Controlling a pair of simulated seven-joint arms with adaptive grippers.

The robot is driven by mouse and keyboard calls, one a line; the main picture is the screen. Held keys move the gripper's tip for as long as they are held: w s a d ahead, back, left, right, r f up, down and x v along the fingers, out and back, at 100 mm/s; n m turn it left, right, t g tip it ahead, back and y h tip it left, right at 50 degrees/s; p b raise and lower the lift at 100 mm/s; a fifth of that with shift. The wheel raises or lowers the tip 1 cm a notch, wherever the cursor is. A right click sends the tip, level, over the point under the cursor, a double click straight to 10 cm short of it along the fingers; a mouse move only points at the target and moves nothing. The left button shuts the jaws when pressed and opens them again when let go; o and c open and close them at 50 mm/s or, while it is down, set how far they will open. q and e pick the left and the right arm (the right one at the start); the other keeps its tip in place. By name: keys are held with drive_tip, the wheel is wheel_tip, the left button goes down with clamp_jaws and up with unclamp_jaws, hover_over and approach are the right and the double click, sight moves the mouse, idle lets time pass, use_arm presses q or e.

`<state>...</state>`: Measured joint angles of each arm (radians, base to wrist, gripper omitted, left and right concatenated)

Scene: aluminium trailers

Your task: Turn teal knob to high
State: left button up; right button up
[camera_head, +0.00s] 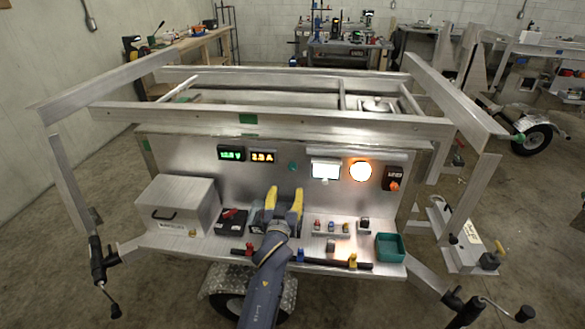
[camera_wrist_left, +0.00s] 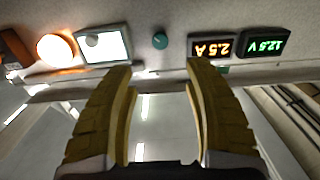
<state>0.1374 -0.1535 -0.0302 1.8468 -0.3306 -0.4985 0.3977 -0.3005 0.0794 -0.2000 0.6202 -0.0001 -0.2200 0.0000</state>
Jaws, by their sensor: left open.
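The teal knob (camera_head: 292,166) is a small round knob on the upright metal panel, between the orange digital display and the lit white screen. It also shows in the left wrist view (camera_wrist_left: 160,41), which is upside down, just beyond the gap between the fingertips. My left gripper (camera_head: 285,190) has yellow fingers spread apart and empty. It points up towards the panel, with its tips below the knob in the head view and apart from it. The knob's pointer and any markings are too small to read. My right gripper is not in view.
A green display (camera_head: 231,154) and orange display (camera_head: 262,157) sit left of the knob. The white screen (camera_head: 326,169), glowing round lamp (camera_head: 360,171) and black switch box (camera_head: 394,179) are right. The shelf holds a metal box (camera_head: 178,204) and teal tray (camera_head: 390,247). Frame bars (camera_head: 270,122) run above.

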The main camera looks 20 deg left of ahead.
sight(292, 168)
use_arm(q)
drive_tip(key=w, duration=0.5)
drive_tip(key=w+a, duration=0.1)
drive_tip(key=w, duration=0.4)
drive_tip(key=w+a, duration=0.1)
drive_tip(key=w, duration=0.4)
drive_tip(key=shift+c, duration=0.2)
clamp_jaws()
